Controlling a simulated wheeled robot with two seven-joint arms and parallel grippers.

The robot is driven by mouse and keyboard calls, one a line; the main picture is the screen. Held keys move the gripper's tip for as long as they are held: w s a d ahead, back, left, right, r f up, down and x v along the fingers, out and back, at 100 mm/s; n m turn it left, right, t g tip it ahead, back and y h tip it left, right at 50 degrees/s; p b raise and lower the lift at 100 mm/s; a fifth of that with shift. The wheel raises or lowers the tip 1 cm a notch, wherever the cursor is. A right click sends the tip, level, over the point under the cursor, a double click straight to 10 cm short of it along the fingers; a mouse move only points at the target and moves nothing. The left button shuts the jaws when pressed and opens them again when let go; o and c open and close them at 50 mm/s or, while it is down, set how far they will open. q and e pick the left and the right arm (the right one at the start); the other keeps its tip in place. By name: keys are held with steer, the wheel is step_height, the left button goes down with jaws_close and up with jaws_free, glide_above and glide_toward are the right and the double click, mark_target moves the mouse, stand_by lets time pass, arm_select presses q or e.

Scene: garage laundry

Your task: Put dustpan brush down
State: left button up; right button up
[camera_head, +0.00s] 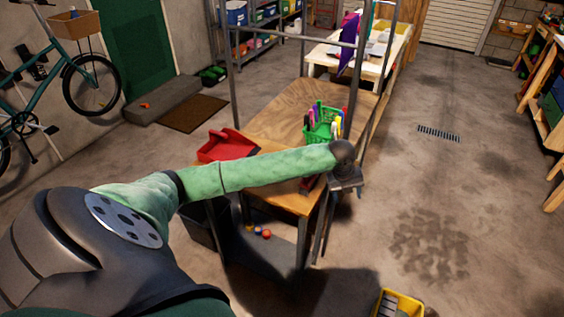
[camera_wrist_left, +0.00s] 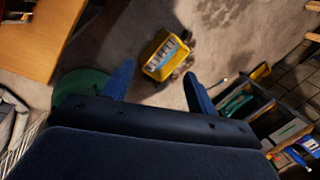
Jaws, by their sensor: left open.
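A red dustpan (camera_head: 222,148) lies on the left part of the wooden workbench (camera_head: 275,122). A small dark red piece (camera_head: 309,184) shows at the bench's near right corner, mostly hidden under my left arm; I cannot tell if it is the dustpan brush. My left gripper (camera_head: 346,182) is beyond the bench's right edge, pointing down over the floor. In the left wrist view my left gripper (camera_wrist_left: 158,78) has its two fingers spread apart with nothing between them. My right gripper is not in view.
A green basket (camera_head: 320,130) with coloured bottles or markers stands on the bench by a metal upright. A yellow crate (camera_head: 398,304) is on the floor at the bottom, also in the left wrist view (camera_wrist_left: 152,71). Coloured balls (camera_head: 259,231) sit on the lower shelf.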

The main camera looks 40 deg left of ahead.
arm_select(q)
steer(key=s+d+f+n+t+h, duration=0.2)
steer(key=s+d+f+n, duration=0.3)
steer(key=d+f, duration=0.45)
steer(key=s+f+n+y, duration=0.1)
steer(key=s+f+n, duration=0.2)
steer(key=f+n, duration=0.35)
steer(key=s+f+n, duration=0.3)
steer(key=f, duration=0.7)
steer(key=s+f+n+g+y, duration=0.1)
steer(key=s+f+n, duration=0.4)
steer(key=s+f, duration=0.9)
steer(key=s+f+n+g+y, duration=0.1)
steer(key=s+f+n, duration=0.4)
steer(key=s+f, duration=0.9)
steer(key=s, duration=0.5)
steer(key=shift+s+f+n+g+y, duration=0.15)
steer(key=shift+f+n+g+y, duration=0.05)
steer(key=shift+n+g+y, duration=0.15)
